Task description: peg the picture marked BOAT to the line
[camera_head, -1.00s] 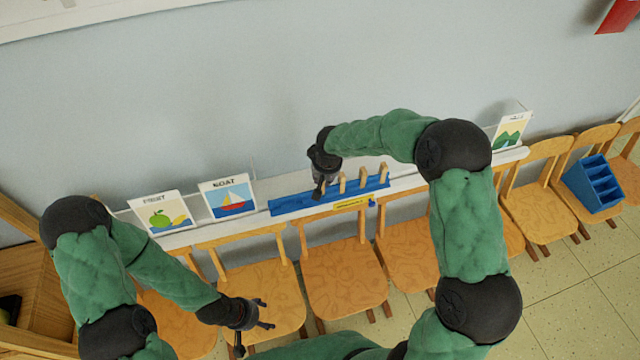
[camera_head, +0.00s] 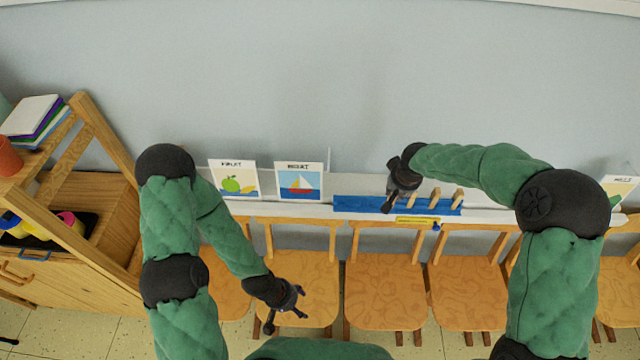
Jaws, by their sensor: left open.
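The BOAT picture (camera_head: 299,182), a white card with a red and white sailboat and a blurred title, stands upright on the white ledge (camera_head: 480,216) against the wall. Wooden pegs (camera_head: 457,199) stand in a blue holder (camera_head: 355,205) to its right. My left gripper (camera_head: 285,309) is open and empty, low in front of the chairs and below the BOAT picture. My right gripper (camera_head: 389,203) points down at the left part of the peg holder. Its fingers are dark and small, so I cannot tell whether they grip a peg. I cannot make out the line.
The FRUIT picture (camera_head: 234,180) stands just left of the BOAT picture. Another card (camera_head: 618,188) is at the far right. Wooden chairs (camera_head: 385,290) line up below the ledge. A wooden shelf unit (camera_head: 75,265) with books and a tray is at the left.

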